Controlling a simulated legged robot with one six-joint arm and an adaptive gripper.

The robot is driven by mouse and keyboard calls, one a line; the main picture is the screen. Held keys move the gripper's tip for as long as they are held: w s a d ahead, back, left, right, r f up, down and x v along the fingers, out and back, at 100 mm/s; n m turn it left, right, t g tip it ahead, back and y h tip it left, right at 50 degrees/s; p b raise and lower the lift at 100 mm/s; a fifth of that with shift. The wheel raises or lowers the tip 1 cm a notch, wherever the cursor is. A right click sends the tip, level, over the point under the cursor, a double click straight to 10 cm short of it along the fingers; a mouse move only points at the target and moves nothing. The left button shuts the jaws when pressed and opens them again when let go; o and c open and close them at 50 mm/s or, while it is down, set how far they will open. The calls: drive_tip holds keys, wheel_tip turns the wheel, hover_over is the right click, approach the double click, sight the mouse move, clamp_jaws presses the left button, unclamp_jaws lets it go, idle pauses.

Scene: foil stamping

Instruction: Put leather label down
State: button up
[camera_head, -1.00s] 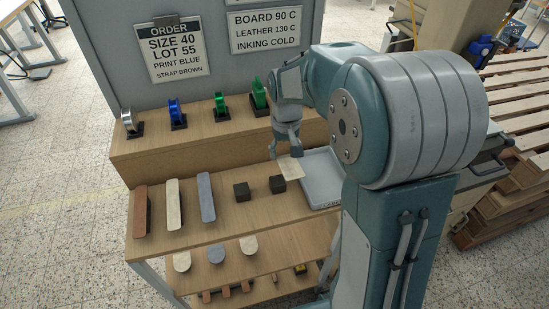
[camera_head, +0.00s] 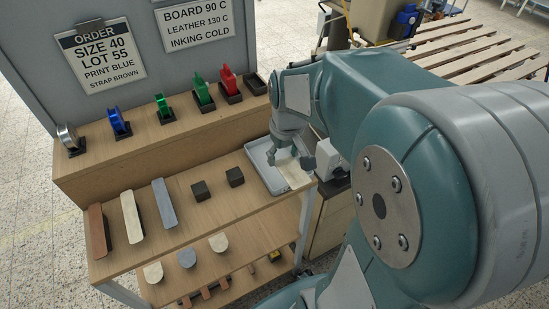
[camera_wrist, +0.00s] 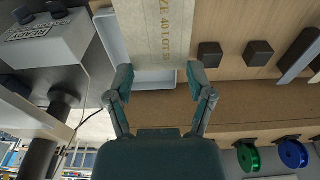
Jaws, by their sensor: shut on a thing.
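The leather label is a pale cream rectangle (camera_head: 296,173). In the wrist view the label (camera_wrist: 158,35) shows gold print reading partly "ZE 40 LOT". My gripper (camera_head: 290,157) points down with its fingers at the label's edge, and in the wrist view my gripper (camera_wrist: 160,75) is shut on that edge. The label is over the shallow grey tray (camera_head: 262,172), towards its right side; the tray rim also shows in the wrist view (camera_wrist: 112,42). I cannot tell whether the label touches the tray floor.
Two dark blocks (camera_head: 235,177) and several coloured strips (camera_head: 133,217) lie left of the tray on the wooden bench. Tape rolls (camera_head: 163,108) stand on the raised shelf behind. A pale machine (camera_head: 327,155) is close on the tray's right. An order sign (camera_head: 101,57) hangs behind.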

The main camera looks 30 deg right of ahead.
drive_tip(key=shift+w+d+f, duration=0.1)
drive_tip(key=shift+f, duration=0.15)
drive_tip(key=w+d+f, duration=0.1)
drive_tip(key=w+f, duration=0.2)
drive_tip(key=w, duration=0.1)
drive_tip(key=w+d+f, duration=0.1)
drive_tip(key=w+f, duration=0.2)
drive_tip(key=w, duration=0.1)
drive_tip(key=w+d+f, duration=0.1)
drive_tip(key=w+f, duration=0.2)
drive_tip(key=w, duration=0.1)
drive_tip(key=shift+w+d+f, duration=0.1)
drive_tip(key=shift+w+d, duration=0.1)
drive_tip(key=shift+w, duration=0.15)
drive_tip(key=shift+w+f, duration=0.15)
drive_tip(key=shift+f, duration=0.05)
wheel_tip(320, 180, down, 3)
drive_tip(key=shift+w+f, duration=0.1)
drive_tip(key=shift+f, duration=0.05)
drive_tip(key=o, duration=0.7)
